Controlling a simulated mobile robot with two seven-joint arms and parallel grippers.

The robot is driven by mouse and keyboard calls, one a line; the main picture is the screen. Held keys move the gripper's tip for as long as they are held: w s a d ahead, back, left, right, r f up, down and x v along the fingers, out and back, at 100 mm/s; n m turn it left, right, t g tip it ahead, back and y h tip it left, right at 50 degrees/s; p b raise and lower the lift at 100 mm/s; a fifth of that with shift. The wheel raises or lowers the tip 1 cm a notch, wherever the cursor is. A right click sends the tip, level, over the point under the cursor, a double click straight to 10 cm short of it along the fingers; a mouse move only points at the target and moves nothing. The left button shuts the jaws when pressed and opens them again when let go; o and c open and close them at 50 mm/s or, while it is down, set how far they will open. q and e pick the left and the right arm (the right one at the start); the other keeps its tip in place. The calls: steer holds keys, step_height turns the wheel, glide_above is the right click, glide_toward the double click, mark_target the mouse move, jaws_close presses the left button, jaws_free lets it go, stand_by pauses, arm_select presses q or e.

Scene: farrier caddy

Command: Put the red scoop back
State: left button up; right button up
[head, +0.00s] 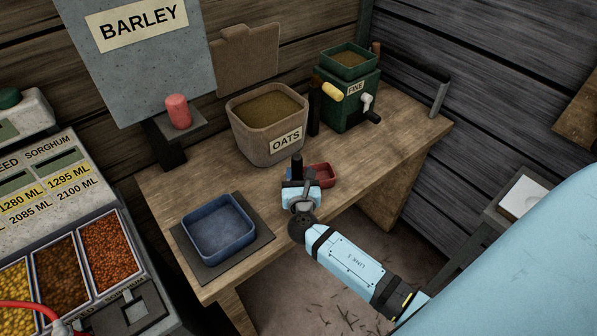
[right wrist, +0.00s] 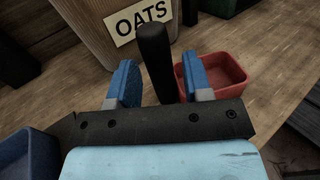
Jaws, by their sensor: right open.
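The red scoop (right wrist: 218,78) sits on the wooden bench in front of the oats bin, and its red bowl also shows in the head view (head: 322,176). A black upright handle (right wrist: 156,62) stands at its left side; the join between them is hidden. My right gripper (head: 299,184) is open. In the right wrist view its blue fingertips (right wrist: 162,84) are on either side of the handle, with a gap visible. The right finger covers part of the bowl. My left gripper is not in view.
The oats bin (head: 240,138) stands behind the scoop. A green mill (head: 368,107) marked FINE is at the back right. A blue tray (head: 245,243) sits on a dark plate at front left. A barley hopper (head: 190,75) with a red knob (head: 177,111) is at back left.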

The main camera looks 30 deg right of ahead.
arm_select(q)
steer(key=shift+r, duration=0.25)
arm_select(e)
steer(key=shift+d+v, duration=0.2)
steer(key=shift+v, duration=1.1)
steer(key=shift+s, duration=0.2)
steer(key=o, duration=0.5)
steer(key=shift+o, duration=0.2)
arm_select(q)
steer(key=shift+p, duration=0.3)
